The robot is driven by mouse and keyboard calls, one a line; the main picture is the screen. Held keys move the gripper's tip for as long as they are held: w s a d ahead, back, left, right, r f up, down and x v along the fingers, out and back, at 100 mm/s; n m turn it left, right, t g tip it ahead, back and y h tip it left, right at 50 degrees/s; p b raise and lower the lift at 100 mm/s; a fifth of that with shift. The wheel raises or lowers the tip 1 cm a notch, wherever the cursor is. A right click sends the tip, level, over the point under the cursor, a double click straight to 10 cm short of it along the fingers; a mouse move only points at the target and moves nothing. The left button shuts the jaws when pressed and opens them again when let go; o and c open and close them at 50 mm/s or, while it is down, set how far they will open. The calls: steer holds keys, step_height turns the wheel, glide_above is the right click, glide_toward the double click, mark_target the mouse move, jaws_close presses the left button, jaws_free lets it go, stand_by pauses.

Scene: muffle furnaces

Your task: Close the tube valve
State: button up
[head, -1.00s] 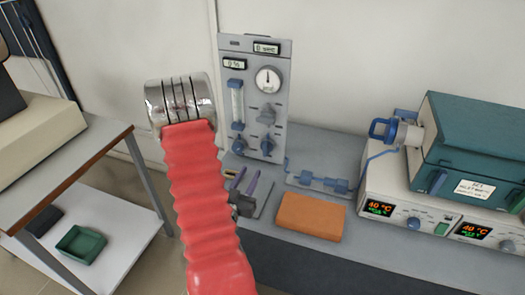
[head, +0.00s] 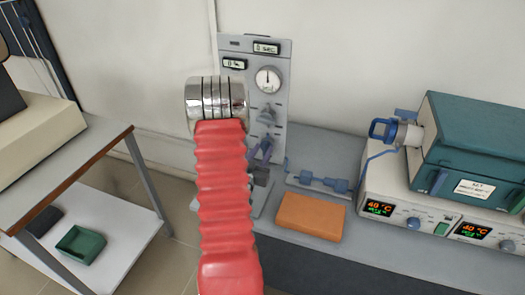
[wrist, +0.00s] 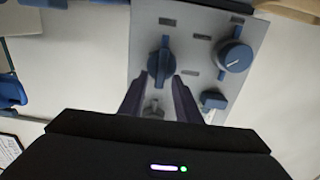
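A grey control panel (head: 284,90) stands against the wall at the back of the bench in the head view. In the wrist view its blue lever-shaped knob (wrist: 161,62) points up and down in the picture, and a round blue knob (wrist: 235,56) sits to the right. My gripper (wrist: 160,82) is open, its two dark fingers spread at the near end of the lever knob; contact cannot be told. In the head view my gripper (head: 262,150) is before the lower panel, partly hidden by my red-sleeved arm. Blue tube fittings (head: 322,183) lie on the bench; no label shows which part is the tube valve.
An orange block (head: 310,215) lies on the bench right of my arm. Furnace controllers (head: 385,205) and a teal furnace (head: 470,135) stand farther right. A side table (head: 100,150) with a green tray (head: 80,242) below it is at left.

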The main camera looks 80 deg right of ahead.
steer(key=shift+d, duration=0.3)
steer(key=shift+c, duration=0.2)
jaws_close()
steer(key=shift+d, duration=0.15)
